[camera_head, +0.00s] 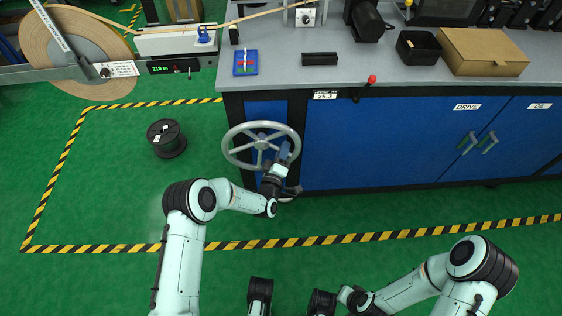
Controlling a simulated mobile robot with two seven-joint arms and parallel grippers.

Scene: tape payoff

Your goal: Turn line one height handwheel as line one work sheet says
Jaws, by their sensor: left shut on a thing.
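A grey spoked handwheel (240,131) is mounted low on the front of the blue cabinet, left of centre. My left gripper (287,155) is at the right-hand lower part of its rim and is shut on the rim, with the arm reaching up from below. The gripper partly hides that stretch of rim. No work sheet can be read for certain in this view. A small display tag (325,95) showing what looks like 25.3 is on the cabinet edge right of the wheel.
A grey worktop (390,83) carries a blue tray (245,62), a black block (320,59), an open black bin (418,47) and a cardboard box (483,52). A red-knobbed lever (371,80) sticks out front. A black spool (166,138) stands on the green floor.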

